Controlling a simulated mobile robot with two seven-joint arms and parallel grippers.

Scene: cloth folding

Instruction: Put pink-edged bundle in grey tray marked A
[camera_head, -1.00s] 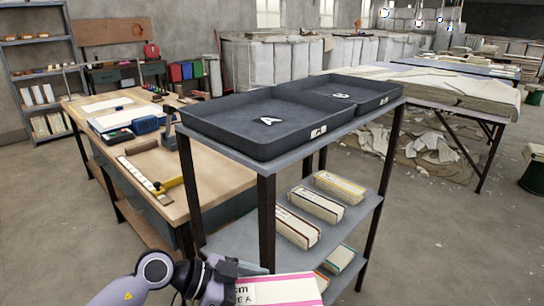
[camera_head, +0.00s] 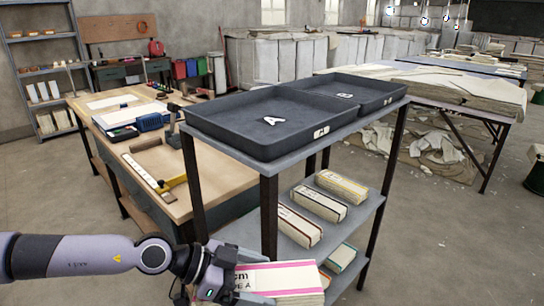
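The pink-edged bundle (camera_head: 286,277) is a white folded cloth block with a pink stripe and a printed label. My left gripper (camera_head: 240,278) is at its left end, shut on it, and holds it in front of the shelf unit, below the top level. Part of the fingers is hidden behind the bundle. The grey tray marked A (camera_head: 222,127) stands on top of the shelf unit, at the left, and is empty apart from the letter A on its floor. My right gripper is not in view.
A second grey tray (camera_head: 378,88) adjoins tray A on the right. Several other bundles (camera_head: 318,203) lie on the shelf below, with different edge colours. A wooden workbench (camera_head: 205,178) with tools stands behind at the left. Dark shelf posts (camera_head: 269,215) stand close to the bundle.

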